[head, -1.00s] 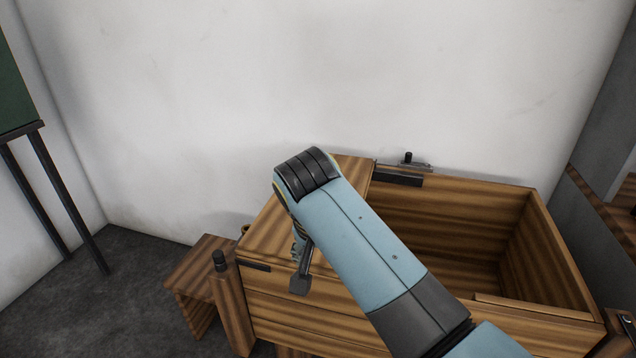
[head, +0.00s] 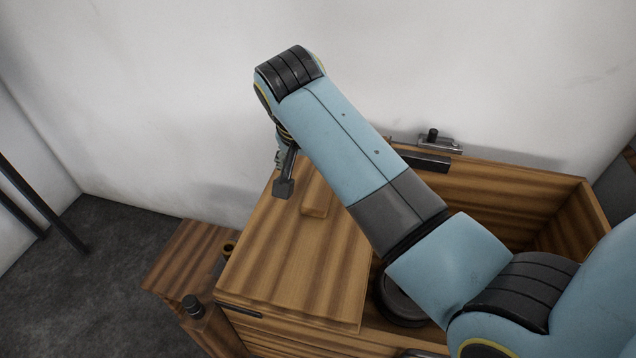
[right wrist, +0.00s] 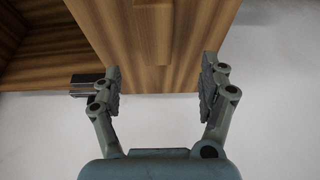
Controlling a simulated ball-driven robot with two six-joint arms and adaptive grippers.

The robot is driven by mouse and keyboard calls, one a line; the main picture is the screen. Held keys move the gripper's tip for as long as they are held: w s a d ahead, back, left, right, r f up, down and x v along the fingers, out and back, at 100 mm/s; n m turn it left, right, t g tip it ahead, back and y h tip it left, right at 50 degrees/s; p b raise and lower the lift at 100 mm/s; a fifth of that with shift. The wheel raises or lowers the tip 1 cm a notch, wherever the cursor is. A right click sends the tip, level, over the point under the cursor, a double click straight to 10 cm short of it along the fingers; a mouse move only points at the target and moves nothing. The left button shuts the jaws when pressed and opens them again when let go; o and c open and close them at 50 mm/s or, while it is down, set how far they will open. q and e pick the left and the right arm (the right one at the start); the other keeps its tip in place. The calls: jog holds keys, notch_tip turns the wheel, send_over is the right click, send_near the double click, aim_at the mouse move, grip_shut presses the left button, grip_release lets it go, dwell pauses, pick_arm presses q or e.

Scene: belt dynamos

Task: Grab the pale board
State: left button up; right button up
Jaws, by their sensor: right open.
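The pale board (head: 295,265) is a striped wooden panel lying flat over the left part of a wooden box. In the right wrist view the board (right wrist: 115,25) and bar (right wrist: 152,35) appear ahead, the bar lined up between the fingers. My right gripper (right wrist: 161,85) is open and empty, apart from the bar as far as I can tell. In the head view only one dark fingertip (head: 284,188) shows clearly, over the board's far left edge. My left gripper is not in view.
The wooden box (head: 550,180) is open on its right side, with a metal latch (head: 435,142) at the back. A lower wooden step with a dark knob (head: 192,305) stands at left. A white wall (head: 180,90) rises close behind.

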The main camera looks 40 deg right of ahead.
aim_at(320, 186)
jog(key=x, duration=0.3)
jog(key=shift+d+f, duration=0.1)
jog(key=shift+f, duration=0.25)
jog(key=x, duration=0.5)
jog(key=shift+s+d+f, duration=0.1)
jog(key=shift+s+d, duration=0.1)
jog(key=shift+w+f, duration=0.1)
jog(key=shift+f, duration=0.15)
jog(key=c, duration=0.6)
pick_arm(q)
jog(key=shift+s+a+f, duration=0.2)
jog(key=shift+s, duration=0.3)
pick_arm(e)
jog(key=shift+r, duration=0.1)
grip_shut()
